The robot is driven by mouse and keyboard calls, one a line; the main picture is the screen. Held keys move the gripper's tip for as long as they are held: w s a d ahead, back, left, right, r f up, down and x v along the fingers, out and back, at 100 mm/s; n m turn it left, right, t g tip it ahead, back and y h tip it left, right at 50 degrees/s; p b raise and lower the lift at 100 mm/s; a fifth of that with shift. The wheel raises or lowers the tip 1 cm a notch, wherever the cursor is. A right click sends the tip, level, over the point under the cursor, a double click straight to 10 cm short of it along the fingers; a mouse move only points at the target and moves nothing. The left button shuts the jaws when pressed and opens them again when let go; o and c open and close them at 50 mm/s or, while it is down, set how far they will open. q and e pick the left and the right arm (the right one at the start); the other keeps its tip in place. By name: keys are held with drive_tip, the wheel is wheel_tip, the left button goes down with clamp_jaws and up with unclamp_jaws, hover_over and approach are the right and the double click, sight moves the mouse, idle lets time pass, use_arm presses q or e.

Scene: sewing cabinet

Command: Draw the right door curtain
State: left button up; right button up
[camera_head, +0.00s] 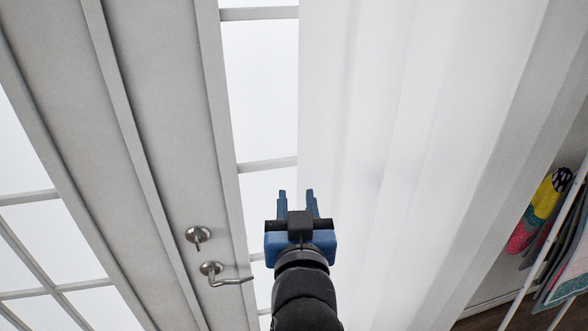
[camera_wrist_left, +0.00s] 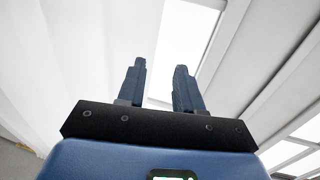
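The white sheer right door curtain (camera_head: 400,120) hangs in soft vertical folds over the right part of the glazed door (camera_head: 262,90). Its straight left edge leaves a strip of glass panes bare. My left gripper (camera_head: 297,196), blue and black, is in front of this edge, its two fingers apart with one on each side of the edge line. The left wrist view shows the fingers (camera_wrist_left: 160,72) spread, the curtain (camera_wrist_left: 80,50) to the left and bright glass (camera_wrist_left: 187,40) behind them. I cannot tell whether the fingers touch the fabric. My right gripper is out of view.
A metal door handle (camera_head: 225,276) and a round lock (camera_head: 198,235) stick out left of the gripper. Another glazed door panel (camera_head: 50,240) is at far left. Colourful fabrics (camera_head: 540,210) hang on a white rack (camera_head: 560,235) at lower right.

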sight(297, 173)
use_arm(q)
drive_tip(key=w+p, duration=0.2)
drive_tip(key=w, duration=0.6)
drive_tip(key=shift+w, duration=0.2)
drive_tip(key=shift+w+d, duration=0.15)
drive_tip(key=shift+w, duration=0.25)
drive_tip(key=shift+c, duration=0.4)
clamp_jaws()
